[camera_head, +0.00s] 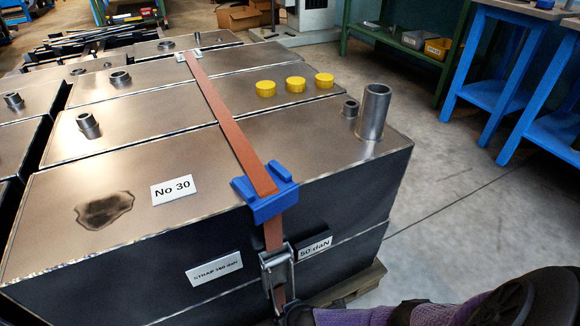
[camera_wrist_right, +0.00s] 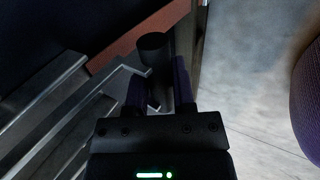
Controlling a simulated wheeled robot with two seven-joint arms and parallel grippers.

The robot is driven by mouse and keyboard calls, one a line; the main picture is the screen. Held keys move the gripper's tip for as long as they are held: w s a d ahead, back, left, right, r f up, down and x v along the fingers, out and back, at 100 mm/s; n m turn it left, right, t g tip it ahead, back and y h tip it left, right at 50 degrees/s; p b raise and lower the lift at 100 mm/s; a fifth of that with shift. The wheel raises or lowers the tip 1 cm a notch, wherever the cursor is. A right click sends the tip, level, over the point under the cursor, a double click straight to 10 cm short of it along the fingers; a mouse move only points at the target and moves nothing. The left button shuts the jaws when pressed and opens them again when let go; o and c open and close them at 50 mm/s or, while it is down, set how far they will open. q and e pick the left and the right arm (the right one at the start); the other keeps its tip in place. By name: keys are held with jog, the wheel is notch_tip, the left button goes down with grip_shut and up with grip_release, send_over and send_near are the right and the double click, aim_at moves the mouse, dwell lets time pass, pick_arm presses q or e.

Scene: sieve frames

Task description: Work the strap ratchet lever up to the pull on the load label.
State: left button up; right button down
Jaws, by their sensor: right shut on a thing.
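The ratchet (camera_head: 277,268) is a metal buckle on the front face of the dark crate-like block, on the orange-brown strap (camera_head: 225,115). My right gripper (camera_head: 297,310) is at its lower end. In the right wrist view the gripper (camera_wrist_right: 160,85) is shut on the dark round grip of the ratchet lever (camera_wrist_right: 155,48). The metal ratchet frame (camera_wrist_right: 85,105) shows beside it. A white label (camera_head: 214,268) left of the ratchet appears to read "STRAP 160 daN". Another label (camera_head: 314,248) to its right reads "50 daN". My left gripper is not in view.
A blue corner protector (camera_head: 266,198) sits under the strap at the block's top edge. A "No 30" plate (camera_head: 171,190), three yellow caps (camera_head: 295,84) and a metal post (camera_head: 373,112) are on top. Open floor (camera_head: 450,190) lies to the right, with blue benches (camera_head: 490,60) beyond.

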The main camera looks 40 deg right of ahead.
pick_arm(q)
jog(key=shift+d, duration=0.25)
pick_arm(e)
jog(key=shift+s+d+f, duration=0.15)
jog(key=shift+s+d, duration=0.05)
jog(key=shift+s, duration=0.05)
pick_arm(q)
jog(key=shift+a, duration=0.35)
pick_arm(e)
jog(key=shift+c, duration=2.3)
grip_release()
jog(key=shift+w+r, duration=0.15)
jog(key=shift+r, duration=0.1)
pick_arm(q)
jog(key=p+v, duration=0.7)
jog(key=p, duration=0.1)
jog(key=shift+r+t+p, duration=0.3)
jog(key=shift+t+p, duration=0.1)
pick_arm(e)
jog(key=v, duration=0.9)
jog(key=shift+s+a+r, duration=0.15)
jog(key=shift+s+r, duration=0.1)
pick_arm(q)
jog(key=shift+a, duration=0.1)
